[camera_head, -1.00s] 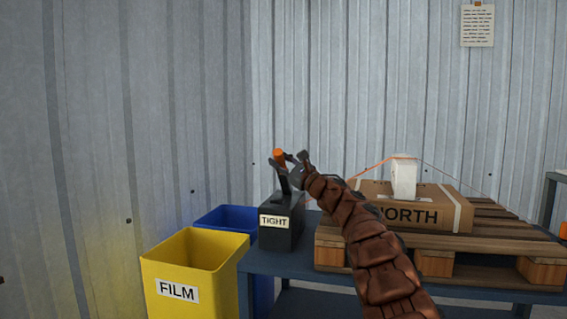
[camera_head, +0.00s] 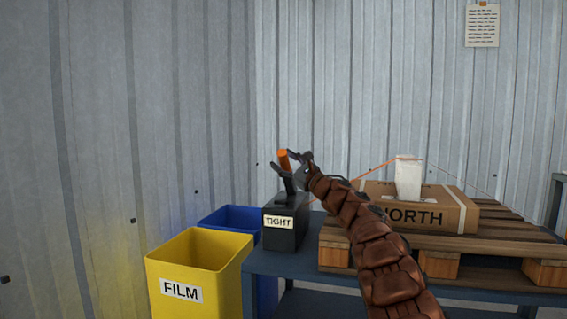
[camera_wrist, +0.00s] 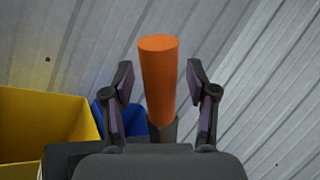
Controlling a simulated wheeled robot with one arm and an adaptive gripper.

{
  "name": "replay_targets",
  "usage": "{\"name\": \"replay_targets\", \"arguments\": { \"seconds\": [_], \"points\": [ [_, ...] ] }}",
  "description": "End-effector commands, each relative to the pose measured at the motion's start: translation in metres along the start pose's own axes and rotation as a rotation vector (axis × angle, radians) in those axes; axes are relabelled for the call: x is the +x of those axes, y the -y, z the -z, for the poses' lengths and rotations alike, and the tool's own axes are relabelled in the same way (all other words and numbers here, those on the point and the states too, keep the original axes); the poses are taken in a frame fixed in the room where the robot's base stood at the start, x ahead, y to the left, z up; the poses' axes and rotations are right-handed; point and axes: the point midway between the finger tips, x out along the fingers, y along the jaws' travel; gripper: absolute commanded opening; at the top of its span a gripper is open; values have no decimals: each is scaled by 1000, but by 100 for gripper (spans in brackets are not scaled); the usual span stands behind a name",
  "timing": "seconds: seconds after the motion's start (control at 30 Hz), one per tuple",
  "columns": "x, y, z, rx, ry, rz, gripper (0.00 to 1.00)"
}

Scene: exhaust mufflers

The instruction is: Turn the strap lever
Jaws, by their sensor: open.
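The strap lever (camera_head: 285,165) has an orange grip and a dark shaft rising from a black box (camera_head: 286,226) labelled TIGHT. My gripper (camera_head: 293,165) is at the orange grip, just right of it in the head view. In the wrist view the orange lever grip (camera_wrist: 158,80) stands between the two open fingers (camera_wrist: 160,100), with a visible gap on either side. The lever's lower shaft is partly hidden by my gripper. An orange strap (camera_head: 375,168) runs over a white corner piece on the carton (camera_head: 440,212) marked with letters ending in ORTH.
The carton lies on a wooden pallet (camera_head: 440,262) on a blue table (camera_head: 275,262). A yellow FILM bin (camera_head: 200,256) and a blue bin (camera_head: 231,214) stand at the left. Corrugated walls close the space behind. A paper notice (camera_head: 482,27) hangs on the wall.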

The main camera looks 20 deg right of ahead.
Motion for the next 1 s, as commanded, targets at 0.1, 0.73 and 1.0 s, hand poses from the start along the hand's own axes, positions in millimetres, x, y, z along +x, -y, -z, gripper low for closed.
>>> {"name": "replay_targets", "arguments": {
  "seconds": [0.1, 0.73, 1.0],
  "points": [
    [-3, 0, 0, 0, -2, -2, 58],
    [-49, 1, 0, -1, -1, 2, 58],
    [-68, 0, -1, -2, 0, -1, 58]
  ]
}}
